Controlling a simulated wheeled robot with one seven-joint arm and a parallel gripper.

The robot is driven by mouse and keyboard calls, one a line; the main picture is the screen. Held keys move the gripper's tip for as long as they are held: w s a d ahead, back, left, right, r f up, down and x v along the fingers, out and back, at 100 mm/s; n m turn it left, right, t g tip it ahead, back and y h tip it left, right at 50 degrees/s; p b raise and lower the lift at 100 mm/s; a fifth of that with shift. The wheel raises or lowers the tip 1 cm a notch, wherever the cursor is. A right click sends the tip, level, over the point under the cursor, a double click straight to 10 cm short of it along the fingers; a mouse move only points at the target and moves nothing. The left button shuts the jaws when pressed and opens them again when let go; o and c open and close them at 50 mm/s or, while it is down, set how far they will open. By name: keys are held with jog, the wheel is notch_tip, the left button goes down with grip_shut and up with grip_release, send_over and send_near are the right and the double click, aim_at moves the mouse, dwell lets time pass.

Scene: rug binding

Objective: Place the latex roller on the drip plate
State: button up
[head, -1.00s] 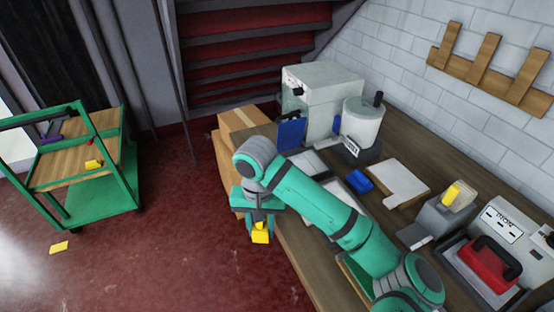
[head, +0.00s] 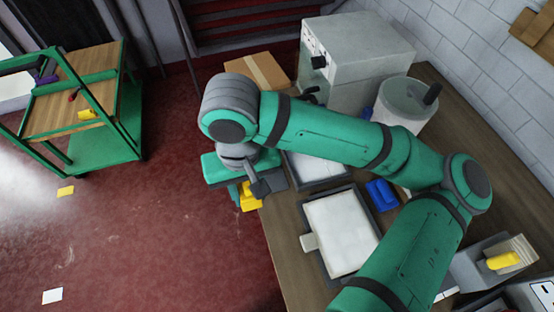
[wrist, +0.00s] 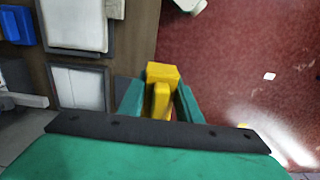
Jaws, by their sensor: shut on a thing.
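My gripper (wrist: 160,100) is shut on a yellow block (wrist: 163,74), held over the red floor just off the bench's left edge. In the head view the yellow block (head: 249,199) shows below my wrist, partly hidden. I cannot tell for sure whether it is the latex roller. Two dark-rimmed trays with pale surfaces lie on the bench: a near tray (head: 342,232) with a small tab on its left side, and a far tray (head: 318,168) partly behind my arm. Either may be the drip plate. Both also show left of my gripper in the wrist view.
A blue block (head: 382,195) lies beside the near tray. A grey machine (head: 355,55) and a white pot (head: 402,103) stand at the back. A holder with a yellow cylinder (head: 503,261) stands at right. A green cart (head: 105,145) is at left; the floor between is mostly open.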

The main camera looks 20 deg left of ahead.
jog(key=w+f, duration=0.4)
jog(key=w, duration=0.4)
send_near(273, 177)
jog(key=shift+s+f, duration=0.65)
jog(key=shift+s, duration=0.1)
jog(key=shift+w+f, duration=0.35)
jog(key=shift+f, duration=0.05)
jog(key=f, duration=0.3)
jog(key=shift+w, duration=0.4)
jog(key=shift+f, duration=0.45)
jog(key=shift+f, duration=0.15)
jog(key=o, duration=1)
